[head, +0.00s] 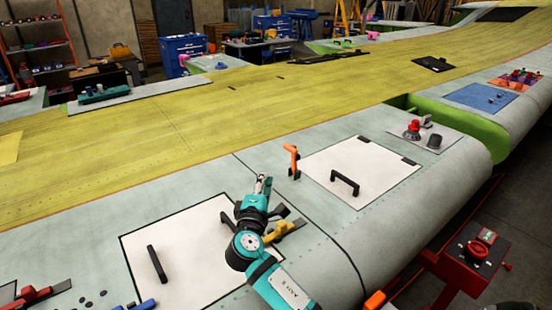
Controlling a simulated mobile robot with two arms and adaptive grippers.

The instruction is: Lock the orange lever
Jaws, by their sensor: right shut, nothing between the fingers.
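The orange lever (292,158) stands upright on the grey wing surface, just left of the right-hand white panel. Its top bends to the left. My right gripper (263,181) is shut and empty. In the picture it is to the left of and below the lever, with a visible gap between them. My left gripper is not in view.
A yellow lever (284,229) lies low beside my right wrist. White panels with black handles lie on either side, one (362,170) to the right and one (185,262) to the left. A red knob fixture (413,130) stands farther right. The yellow wing skin (200,125) behind is mostly clear.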

